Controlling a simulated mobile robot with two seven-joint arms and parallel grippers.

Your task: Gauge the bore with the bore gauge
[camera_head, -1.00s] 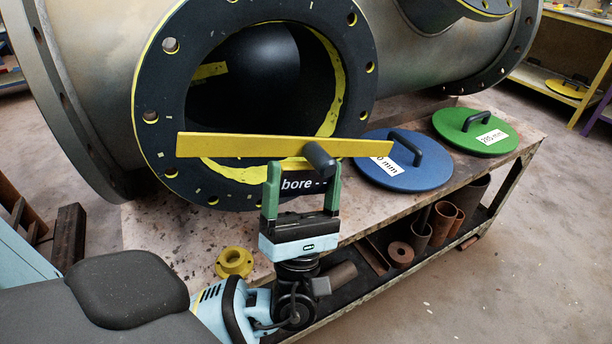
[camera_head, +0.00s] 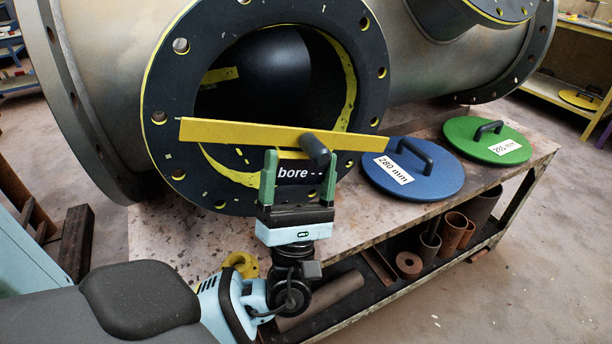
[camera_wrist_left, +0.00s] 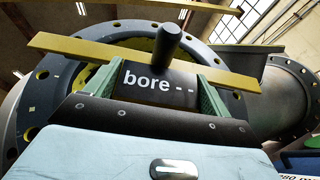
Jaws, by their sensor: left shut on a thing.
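The bore gauge (camera_head: 235,133) is a long flat yellow bar with a black handle and a black display reading "bore - -". My left gripper (camera_head: 297,178) has green fingers and is shut on the gauge, with the display between the fingers. The bar lies nearly level in front of the flanged pipe opening (camera_head: 160,85), outside the bore as far as I can tell. The pipe's black lining (camera_head: 270,75) shows inside a yellow-edged flange. In the left wrist view the gauge (camera_wrist_left: 70,45) crosses in front of the flange. My right gripper is not in view.
A blue disc (camera_head: 440,185) marked 280 mm and a green disc (camera_head: 465,132) marked 285 mm lie on the bench (camera_head: 160,235), right of the opening. A yellow flanged ring (camera_head: 243,264) sits near the bench's front edge. Pipe offcuts (camera_head: 450,228) lie on the shelf below.

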